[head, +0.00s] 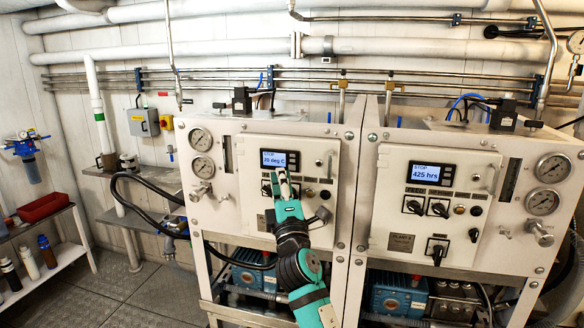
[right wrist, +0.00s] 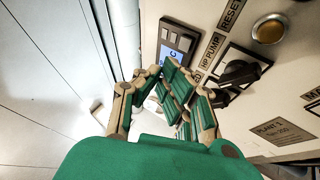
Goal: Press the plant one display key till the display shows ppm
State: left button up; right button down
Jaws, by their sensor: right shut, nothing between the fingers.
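The left panel's display (head: 274,159) is lit blue and reads "STOP" and what looks like "20 deg C". Its dark keys (head: 293,161) are just right of the screen. In the right wrist view the display (right wrist: 168,52) is partly hidden behind my fingers, with small keys (right wrist: 179,39) along its dark frame. My right gripper (head: 283,177) is shut and empty, its tips just below the display's right part. In the right wrist view the fingertips (right wrist: 164,70) are close to the display's lower edge; I cannot tell if they touch. My left gripper is not in view.
A second panel (head: 470,200) stands to the right, with its display (head: 430,173) reading "STOP 425 hrs". Rotary switches (right wrist: 240,70) and an amber button (right wrist: 269,30) sit near my right gripper. Gauges (head: 201,139) are at the left. A shelf with a red bin (head: 45,206) stands far left.

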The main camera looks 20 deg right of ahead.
jog(key=shift+s+a, duration=0.5)
jog(key=shift+s, duration=0.25)
jog(key=shift+s+a, duration=0.45)
jog(key=shift+s, duration=0.25)
notch_tip(320, 180, down, 44)
jog(key=s+a+r+m+g+y, duration=0.1)
jog(key=s+m+g+y, duration=0.25)
jog(key=g, duration=0.55)
jog(key=s+f+m+g, duration=0.2)
jog(key=s+f, duration=0.5)
jog(key=f, duration=0.4)
jog(key=s+f+m+g, duration=0.2)
jog(key=s+f+g, duration=0.1)
jog(key=s+f, duration=0.55)
jog(key=s+d+f+m+g, duration=0.2)
jog(key=s+f, duration=0.5)
jog(key=s, duration=0.6)
jog(key=s+d+f+m+g+b, duration=0.1)
jog(key=s+f, duration=0.6)
jog(key=s, duration=0.7)
jog(key=s+d+f+m+g, duration=0.3)
jog(key=s+f, duration=0.5)
jog(key=s, duration=0.5)
jog(key=shift+s+d+m+g+b, duration=0.25)
jog(key=shift+m+g+b, duration=0.15)
jog(key=shift+g, duration=0.8)
jog(key=shift+w, duration=0.15)
